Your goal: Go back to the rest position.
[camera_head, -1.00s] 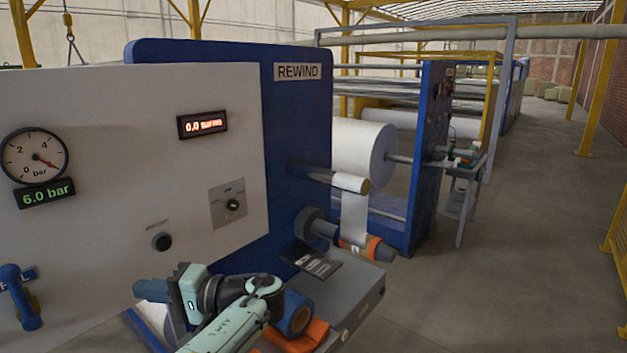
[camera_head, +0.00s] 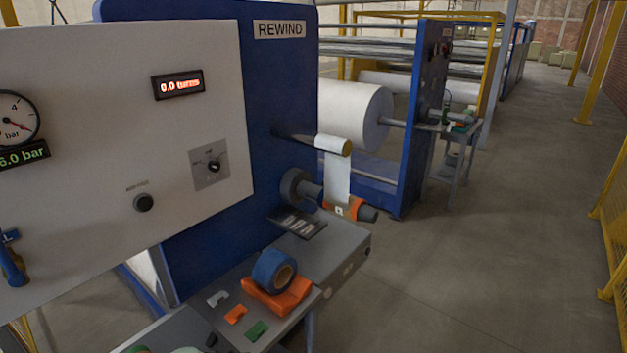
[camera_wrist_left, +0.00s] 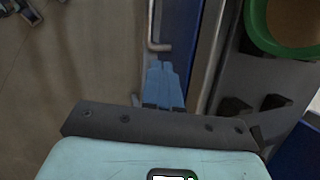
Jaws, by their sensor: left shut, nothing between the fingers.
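My left gripper (camera_wrist_left: 164,76) shows in the left wrist view, its blue fingers together and empty above the floor and a blue frame edge. Its teal body fills the bottom of that view. In the head view, only a sliver of pale teal, possibly my arm, shows at the bottom edge. My right gripper is in neither view.
The rewind machine (camera_head: 215,200) stands ahead at left. Its grey shelf (camera_head: 335,240) holds a blue tape roll (camera_head: 274,270) on an orange block (camera_head: 277,296) and small clips. A green ring (camera_wrist_left: 255,25) is near my left gripper. Floor at right is clear.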

